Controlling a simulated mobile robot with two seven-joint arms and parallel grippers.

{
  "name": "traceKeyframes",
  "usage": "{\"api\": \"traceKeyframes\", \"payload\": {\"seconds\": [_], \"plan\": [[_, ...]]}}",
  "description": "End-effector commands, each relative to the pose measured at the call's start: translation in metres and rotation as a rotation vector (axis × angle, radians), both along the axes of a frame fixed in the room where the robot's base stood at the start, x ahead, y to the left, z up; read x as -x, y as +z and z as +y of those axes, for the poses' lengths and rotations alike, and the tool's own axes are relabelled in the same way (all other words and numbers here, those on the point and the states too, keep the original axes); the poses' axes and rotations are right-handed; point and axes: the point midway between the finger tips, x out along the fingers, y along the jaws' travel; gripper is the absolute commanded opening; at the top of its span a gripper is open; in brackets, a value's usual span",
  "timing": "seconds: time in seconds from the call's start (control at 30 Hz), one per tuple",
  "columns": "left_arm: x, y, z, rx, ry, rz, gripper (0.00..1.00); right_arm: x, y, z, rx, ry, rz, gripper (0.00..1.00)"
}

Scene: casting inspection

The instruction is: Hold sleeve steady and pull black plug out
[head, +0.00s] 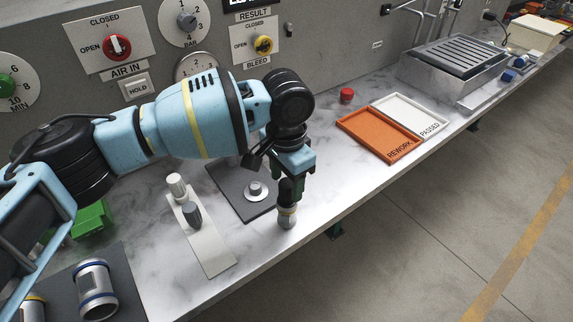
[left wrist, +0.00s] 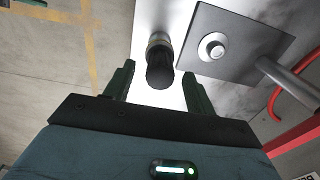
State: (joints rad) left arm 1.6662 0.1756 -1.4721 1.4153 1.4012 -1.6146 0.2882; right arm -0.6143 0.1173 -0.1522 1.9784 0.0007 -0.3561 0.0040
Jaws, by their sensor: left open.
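A metallic sleeve with blue bands (head: 97,290) is on the dark mat at the lower left; a second sleeve with a yellow band (head: 33,308) is cut off by the frame edge. I cannot clearly make out a black plug in either. My left gripper (head: 287,182) points down near the table's front edge, away from these sleeves. It is open over a small upright piece (head: 287,218) with a grey body, a tan band and a black top. In the left wrist view the black top (left wrist: 160,72) lies between the spread fingers. My right gripper is not in view.
A dark square plate with a round boss (head: 255,188) and a pale strip with two posts (head: 212,248) are left of the gripper. A green block (head: 91,220) is further left. The orange REWORK tray (head: 347,125) and white PASSED tray (head: 432,130) are right. Bare table lies between.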

Motion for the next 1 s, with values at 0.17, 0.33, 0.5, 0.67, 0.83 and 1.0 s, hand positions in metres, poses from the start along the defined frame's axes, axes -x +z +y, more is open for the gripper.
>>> {"api": "traceKeyframes", "payload": {"seconds": [0.17, 0.33, 0.5, 0.67, 0.83, 1.0], "plan": [[0.000, -0.017, 0.000, -0.001, 0.000, 0.001, 0.55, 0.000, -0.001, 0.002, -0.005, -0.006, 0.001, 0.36], [0.000, -0.021, 0.000, -0.001, 0.001, -0.001, 0.55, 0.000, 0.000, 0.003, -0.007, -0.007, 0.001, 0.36], [0.000, -0.021, 0.000, -0.001, 0.001, -0.001, 0.55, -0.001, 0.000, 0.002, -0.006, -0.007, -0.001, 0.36], [0.000, -0.021, 0.000, -0.001, 0.001, -0.001, 0.38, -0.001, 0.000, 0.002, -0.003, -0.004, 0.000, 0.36], [0.000, -0.020, 0.000, -0.001, 0.001, -0.001, 0.16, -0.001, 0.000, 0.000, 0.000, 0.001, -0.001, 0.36], [0.000, -0.020, 0.000, -0.001, 0.001, -0.001, 0.07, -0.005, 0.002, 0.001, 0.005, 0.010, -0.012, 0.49]]}}
